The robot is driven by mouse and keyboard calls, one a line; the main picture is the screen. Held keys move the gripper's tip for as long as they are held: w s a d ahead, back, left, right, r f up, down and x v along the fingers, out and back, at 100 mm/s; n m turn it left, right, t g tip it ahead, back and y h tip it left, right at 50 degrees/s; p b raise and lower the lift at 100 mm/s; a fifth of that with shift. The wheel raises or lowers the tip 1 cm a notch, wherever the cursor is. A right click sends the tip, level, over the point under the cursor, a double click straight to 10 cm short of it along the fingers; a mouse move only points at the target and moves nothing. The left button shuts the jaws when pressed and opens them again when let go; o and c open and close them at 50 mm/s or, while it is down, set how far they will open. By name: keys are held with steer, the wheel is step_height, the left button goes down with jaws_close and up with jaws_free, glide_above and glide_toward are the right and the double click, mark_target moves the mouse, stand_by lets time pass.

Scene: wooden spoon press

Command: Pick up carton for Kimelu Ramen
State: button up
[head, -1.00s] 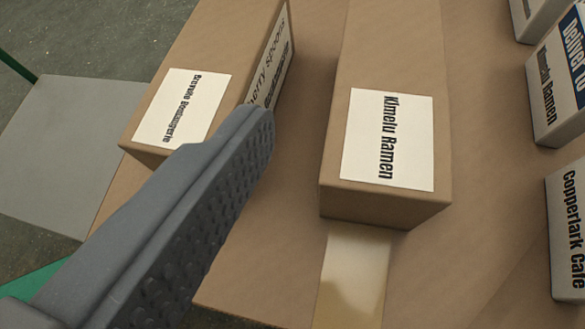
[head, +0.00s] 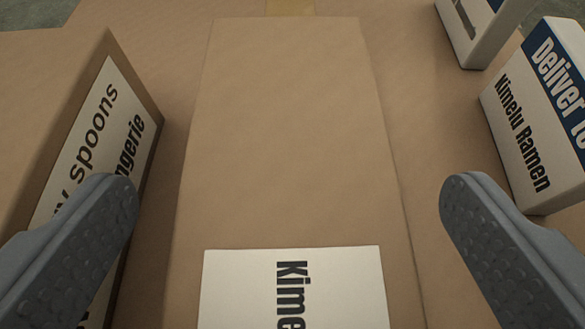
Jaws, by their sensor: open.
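The Kimelu Ramen carton (head: 285,130) is a long brown box in the middle of the head view. Its white label (head: 290,285) is on the top face near the bottom edge, and only "Kime" shows; the near end is cut off by the frame. My gripper (head: 288,195) is open, with one grey finger on each side of the carton in the picture. There is a visible gap between each finger and the carton. I cannot tell how far above the carton the fingers are.
Another brown carton (head: 50,120), its side label partly reading "spoons", stands at the left, partly behind the left finger. A white "Deliver to Kimelu Ramen" block (head: 515,145) stands at the right near the right finger. Another white block (head: 470,35) is at the top right.

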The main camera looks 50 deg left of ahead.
mark_target(292, 191)
steer(key=shift+x, duration=1.65)
steer(key=c, duration=1.3)
steer(key=shift+r, duration=0.1)
